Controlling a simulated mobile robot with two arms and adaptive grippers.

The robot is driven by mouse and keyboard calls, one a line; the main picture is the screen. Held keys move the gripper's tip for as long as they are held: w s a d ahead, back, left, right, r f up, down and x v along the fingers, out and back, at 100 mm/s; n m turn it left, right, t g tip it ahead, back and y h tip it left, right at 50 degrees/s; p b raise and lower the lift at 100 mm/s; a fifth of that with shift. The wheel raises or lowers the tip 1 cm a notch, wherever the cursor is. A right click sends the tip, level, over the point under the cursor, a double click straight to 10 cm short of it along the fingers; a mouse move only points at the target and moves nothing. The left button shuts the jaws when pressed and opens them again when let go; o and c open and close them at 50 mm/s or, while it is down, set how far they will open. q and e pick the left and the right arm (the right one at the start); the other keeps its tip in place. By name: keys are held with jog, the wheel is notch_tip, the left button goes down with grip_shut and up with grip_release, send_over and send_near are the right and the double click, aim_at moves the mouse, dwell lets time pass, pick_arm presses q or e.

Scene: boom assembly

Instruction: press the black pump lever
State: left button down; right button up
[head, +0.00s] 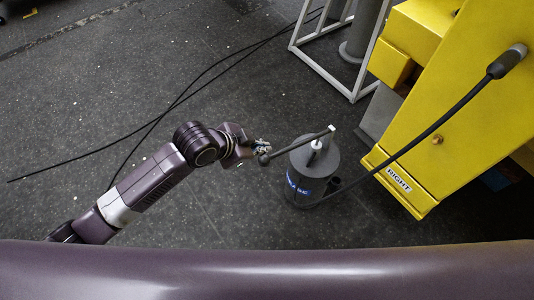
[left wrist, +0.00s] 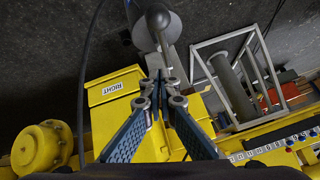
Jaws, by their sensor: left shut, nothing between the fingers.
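The black pump lever (head: 298,146) is a bar with a round knob at its left end, lying across the top of the dark grey pump cylinder (head: 318,180). It slopes down from the white-tipped right end to the knob. My left gripper (head: 262,147) is shut and empty beside the knob; contact cannot be told. In the left wrist view the lever's knob (left wrist: 158,18) is ahead of my shut fingertips (left wrist: 161,77), with the grey cylinder (left wrist: 177,32) behind it. My right gripper is not in view.
A yellow machine part (head: 455,110) labelled RIGHT stands right of the pump. A black hose (head: 430,130) runs from it towards the pump base. A white frame (head: 345,85) stands behind. Black cables (head: 170,108) cross the open dark floor at left.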

pick_arm(q)
send_over(267, 160)
jog(key=d, duration=0.3)
notch_tip(267, 160, down, 6)
jog(key=shift+w+a+f, duration=0.15)
jog(key=shift+a+f, duration=0.8)
jog(key=shift+a, duration=0.15)
jog(key=shift+a+f, duration=0.4)
jog(key=shift+f, duration=0.05)
